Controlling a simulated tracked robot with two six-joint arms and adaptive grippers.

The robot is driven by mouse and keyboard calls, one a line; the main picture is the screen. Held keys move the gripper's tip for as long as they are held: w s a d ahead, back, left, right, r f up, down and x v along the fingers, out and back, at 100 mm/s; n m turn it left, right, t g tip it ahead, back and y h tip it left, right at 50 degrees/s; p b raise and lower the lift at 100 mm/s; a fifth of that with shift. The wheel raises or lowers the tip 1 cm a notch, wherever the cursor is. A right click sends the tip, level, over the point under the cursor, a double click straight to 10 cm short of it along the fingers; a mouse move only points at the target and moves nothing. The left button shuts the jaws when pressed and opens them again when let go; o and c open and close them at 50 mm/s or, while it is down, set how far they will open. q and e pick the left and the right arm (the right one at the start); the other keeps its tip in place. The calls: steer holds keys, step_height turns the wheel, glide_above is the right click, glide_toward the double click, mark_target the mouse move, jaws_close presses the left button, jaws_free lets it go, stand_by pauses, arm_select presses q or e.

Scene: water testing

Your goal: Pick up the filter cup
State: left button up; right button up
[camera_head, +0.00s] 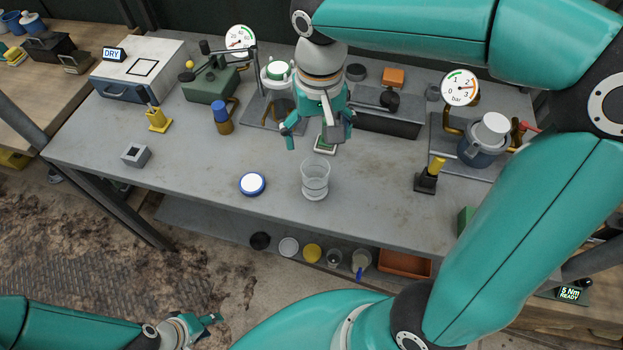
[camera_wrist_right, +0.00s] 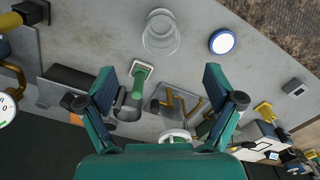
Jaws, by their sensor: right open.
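A clear, see-through cup (camera_head: 315,180) stands upright near the front of the grey bench; it also shows at the top of the right wrist view (camera_wrist_right: 160,33). I take it for the filter cup, though no label shows. My right gripper (camera_head: 313,140) is open and empty, pointing down behind the cup and apart from it. In the right wrist view its spread fingers (camera_wrist_right: 174,75) have nothing gripped between them, and the cup lies beyond their tips. My left gripper (camera_head: 205,320) is low at the bottom left, away from the bench; its jaw opening is unclear.
A white disc with a blue rim (camera_head: 252,184) lies left of the cup. A small green-and-white piece (camera_wrist_right: 141,72) is on the bench near the right fingers. A yellow-topped black holder (camera_head: 430,175) stands to the right. Bare bench surrounds the cup.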

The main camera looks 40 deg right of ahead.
glide_toward(315, 173)
steer(key=shift+s+a, duration=0.85)
steer(key=shift+s, duration=0.2)
steer(key=shift+s+f, duration=0.1)
steer(key=shift+f, duration=0.45)
steer(key=shift+d+f+p, duration=0.1)
steer(key=shift+f+p, duration=0.3)
steer(key=shift+f, duration=2.25)
steer(key=shift+c, duration=0.3)
steer(key=c, duration=1.2)
steer(key=shift+r, duration=0.1)
